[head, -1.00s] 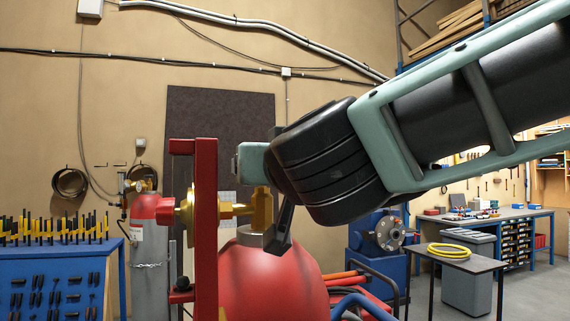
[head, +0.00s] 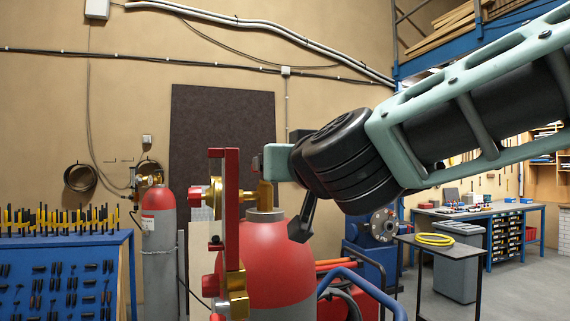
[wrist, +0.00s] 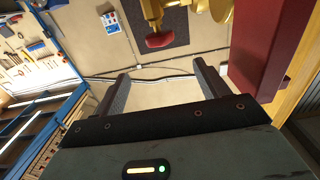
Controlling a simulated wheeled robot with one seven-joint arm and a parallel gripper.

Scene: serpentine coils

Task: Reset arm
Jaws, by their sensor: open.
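My gripper shows in the wrist view (wrist: 160,85), its two dark fingers apart with nothing between them. In the head view my arm reaches in from the right, and one dark finger of my gripper (head: 302,228) hangs in front of the right shoulder of a large red cylinder (head: 265,258). Whether it touches the cylinder I cannot tell. A brass valve (head: 265,196) stands on the cylinder's neck, partly behind my wrist. In the wrist view brass parts and a red knob (wrist: 159,41) lie beyond the fingers.
A red upright bar (head: 231,190) stands just left of the valve; it also fills the right of the wrist view (wrist: 268,45). A blue tool bench (head: 65,270) and a smaller cylinder (head: 159,240) are at left. A small table with a yellow hose (head: 434,240) stands at right.

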